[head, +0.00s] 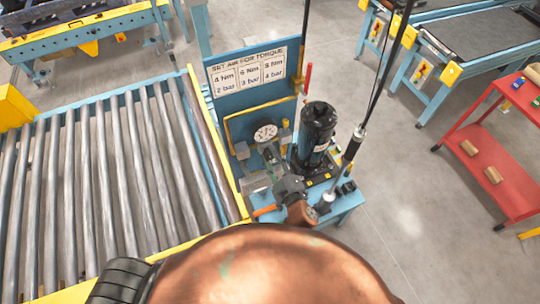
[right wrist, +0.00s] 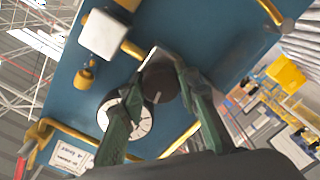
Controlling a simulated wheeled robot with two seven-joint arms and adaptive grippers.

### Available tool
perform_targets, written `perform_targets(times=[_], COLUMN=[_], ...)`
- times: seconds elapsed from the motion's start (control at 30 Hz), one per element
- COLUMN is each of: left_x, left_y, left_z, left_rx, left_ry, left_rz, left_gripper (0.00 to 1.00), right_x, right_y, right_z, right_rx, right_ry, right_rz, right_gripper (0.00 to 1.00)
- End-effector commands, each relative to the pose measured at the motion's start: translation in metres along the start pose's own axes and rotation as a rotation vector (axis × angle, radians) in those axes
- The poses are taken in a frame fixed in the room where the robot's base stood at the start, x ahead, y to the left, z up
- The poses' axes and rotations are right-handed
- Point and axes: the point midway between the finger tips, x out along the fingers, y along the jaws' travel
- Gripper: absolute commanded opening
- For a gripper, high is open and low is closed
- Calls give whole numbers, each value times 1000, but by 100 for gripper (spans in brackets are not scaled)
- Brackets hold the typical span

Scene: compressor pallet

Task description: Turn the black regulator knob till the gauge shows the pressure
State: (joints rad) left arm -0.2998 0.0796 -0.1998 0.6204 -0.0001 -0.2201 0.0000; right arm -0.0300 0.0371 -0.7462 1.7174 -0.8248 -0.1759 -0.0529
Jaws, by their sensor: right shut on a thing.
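The black regulator knob (right wrist: 158,82) shows in the right wrist view, with a pale line on its face. My right gripper (right wrist: 164,76) is shut on it, its green fingers on either side. The white round gauge (right wrist: 137,112) is right beside the knob, partly covered by a finger. In the head view the gauge (head: 265,133) faces up on the blue stand, just beyond my right gripper (head: 269,153); its needle is too small to read. The knob is hidden there by the gripper. My left gripper is in neither view.
A blue panel carries a torque sign (head: 249,73) pairing 4, 6 and 8 Nm with 2, 3 and 4 bar. A black cylinder (head: 317,128) and a hanging tool (head: 353,145) stand close right of my gripper. A roller conveyor (head: 115,180) lies left, a red cart (head: 490,160) right.

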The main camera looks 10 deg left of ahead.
Motion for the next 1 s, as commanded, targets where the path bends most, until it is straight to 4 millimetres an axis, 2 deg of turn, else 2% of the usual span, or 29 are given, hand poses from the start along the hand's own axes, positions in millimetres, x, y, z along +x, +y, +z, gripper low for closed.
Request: perform_targets(times=[0.5, 1.0], left_x=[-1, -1], left_y=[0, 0], left_z=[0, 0], left_rx=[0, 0], left_ry=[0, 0], left_rz=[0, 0], left_gripper=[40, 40], right_x=[0, 0], right_y=[-1, -1], right_z=[0, -1], right_rx=[-409, -537], right_ry=[-12, -14], right_rz=[-1, 0], right_gripper=[5, 5])
